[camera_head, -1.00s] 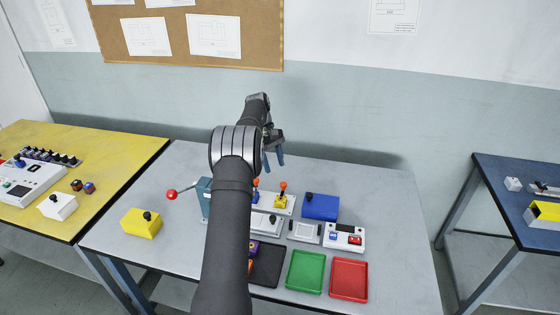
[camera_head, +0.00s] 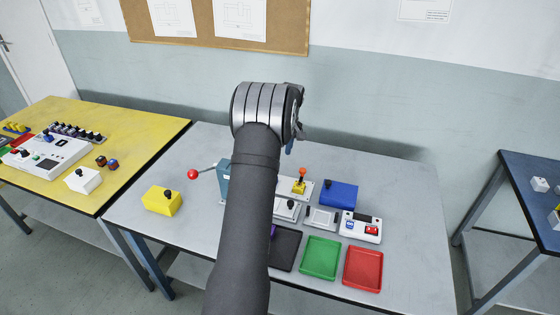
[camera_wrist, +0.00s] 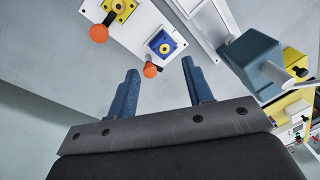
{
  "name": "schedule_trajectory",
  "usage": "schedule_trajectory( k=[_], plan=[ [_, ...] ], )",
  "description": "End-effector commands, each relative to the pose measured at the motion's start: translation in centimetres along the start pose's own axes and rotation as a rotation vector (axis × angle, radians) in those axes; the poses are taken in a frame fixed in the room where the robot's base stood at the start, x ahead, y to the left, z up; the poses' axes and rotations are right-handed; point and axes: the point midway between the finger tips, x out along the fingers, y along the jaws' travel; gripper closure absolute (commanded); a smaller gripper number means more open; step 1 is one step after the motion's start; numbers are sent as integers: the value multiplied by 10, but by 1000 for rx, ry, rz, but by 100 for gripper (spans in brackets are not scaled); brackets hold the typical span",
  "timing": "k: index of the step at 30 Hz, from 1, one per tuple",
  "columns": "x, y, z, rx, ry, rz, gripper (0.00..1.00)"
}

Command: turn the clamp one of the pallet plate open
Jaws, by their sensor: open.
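The pallet plate (camera_wrist: 139,24) is a white plate at the top of the wrist view. One orange-knobbed clamp (camera_wrist: 98,34) is by a yellow block (camera_wrist: 119,9); another orange-knobbed clamp (camera_wrist: 150,69) is by a blue block (camera_wrist: 166,43). I cannot tell which is clamp one. In the head view the plate (camera_head: 308,186) shows the yellow block and its orange knob (camera_head: 301,172); my arm hides the blue one. My gripper (camera_wrist: 160,68) is open and empty, its blue fingers on either side of the nearer orange knob in the picture. Contact and height above it cannot be told.
A blue-grey press (camera_head: 223,178) with a red-ball lever stands left of the plate, close to my right finger in the wrist view. A blue box (camera_head: 339,194), a switch box (camera_head: 360,227), and green (camera_head: 320,258) and red (camera_head: 363,268) trays lie to the right.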

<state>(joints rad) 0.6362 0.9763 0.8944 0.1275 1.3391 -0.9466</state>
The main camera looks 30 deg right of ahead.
Motion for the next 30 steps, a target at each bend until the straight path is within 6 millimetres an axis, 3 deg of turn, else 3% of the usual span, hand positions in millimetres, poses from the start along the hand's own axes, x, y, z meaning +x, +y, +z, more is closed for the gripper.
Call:
schedule_trajectory(
  k=[6, 12, 21, 25, 30],
  plan=[
    [-8, -40, -25, 33, 409, 28, 53],
    [-23, -55, -11, 212, 664, 164, 53],
    [-25, -61, 48, 473, 743, 346, 53],
    [-23, -60, 54, 502, 742, 365, 53],
    [-11, -53, 45, 503, 740, 364, 53]
  ],
)
